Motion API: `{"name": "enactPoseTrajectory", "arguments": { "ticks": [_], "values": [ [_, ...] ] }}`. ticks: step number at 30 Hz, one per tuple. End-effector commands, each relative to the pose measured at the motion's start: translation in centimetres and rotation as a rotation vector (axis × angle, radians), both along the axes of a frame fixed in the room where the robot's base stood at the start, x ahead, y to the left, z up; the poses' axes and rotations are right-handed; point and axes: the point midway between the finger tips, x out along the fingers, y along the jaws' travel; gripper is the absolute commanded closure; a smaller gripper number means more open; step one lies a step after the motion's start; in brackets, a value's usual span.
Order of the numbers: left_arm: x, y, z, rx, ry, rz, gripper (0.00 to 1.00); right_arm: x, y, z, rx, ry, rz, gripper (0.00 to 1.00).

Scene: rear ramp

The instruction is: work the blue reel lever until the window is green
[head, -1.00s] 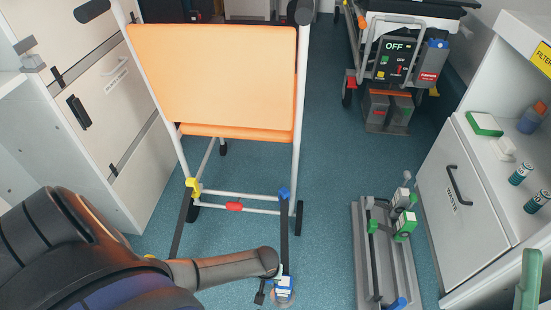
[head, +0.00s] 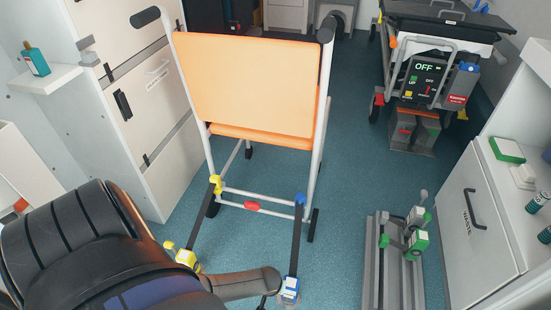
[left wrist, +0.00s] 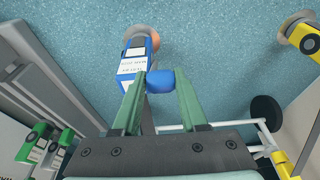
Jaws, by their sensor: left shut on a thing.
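The blue reel (head: 290,291) is on the floor at the lower end of a dark strap from the orange chair. In the left wrist view the blue reel (left wrist: 137,66) carries white labels, with a blue lever (left wrist: 160,81) at its side. My left gripper (left wrist: 161,88) has its green fingers on either side of this lever and is shut on it. In the head view my left arm hides most of the gripper. I cannot make out the window or its colour. My right gripper is not in view.
The orange chair (head: 262,85) stands just beyond the reel. A yellow reel (head: 186,260) is on the floor to the left. A grey floor rail with green reels (head: 417,241) lies to the right, beside a white cabinet (head: 470,220). Blue floor between is clear.

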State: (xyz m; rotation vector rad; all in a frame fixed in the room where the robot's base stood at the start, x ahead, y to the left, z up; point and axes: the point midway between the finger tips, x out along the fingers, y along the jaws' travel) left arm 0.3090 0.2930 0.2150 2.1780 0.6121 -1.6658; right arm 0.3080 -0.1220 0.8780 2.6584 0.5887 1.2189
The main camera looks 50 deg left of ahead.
Motion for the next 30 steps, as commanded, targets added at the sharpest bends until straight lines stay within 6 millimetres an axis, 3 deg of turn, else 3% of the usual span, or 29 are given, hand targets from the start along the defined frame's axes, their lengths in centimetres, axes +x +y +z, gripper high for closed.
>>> {"name": "enactPoseTrajectory", "arguments": {
  "ticks": [1, 6, 28, 29, 30],
  "values": [
    [-1.1, -0.5, -0.5, -0.006, 0.021, 0.004, 1.0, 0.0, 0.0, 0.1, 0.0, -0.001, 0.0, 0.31],
    [-1.6, -0.7, -1.2, -0.005, 0.022, 0.004, 1.0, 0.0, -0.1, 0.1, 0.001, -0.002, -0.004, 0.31],
    [-1.9, -0.8, -1.8, -0.003, 0.021, 0.003, 1.0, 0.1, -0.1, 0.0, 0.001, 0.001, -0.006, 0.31],
    [-1.9, -0.8, -1.8, -0.003, 0.021, 0.003, 0.58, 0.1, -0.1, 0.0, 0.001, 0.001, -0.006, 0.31],
    [-1.9, -0.8, -1.8, -0.003, 0.021, 0.003, 0.53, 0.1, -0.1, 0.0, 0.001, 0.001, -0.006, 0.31]
  ]
}}
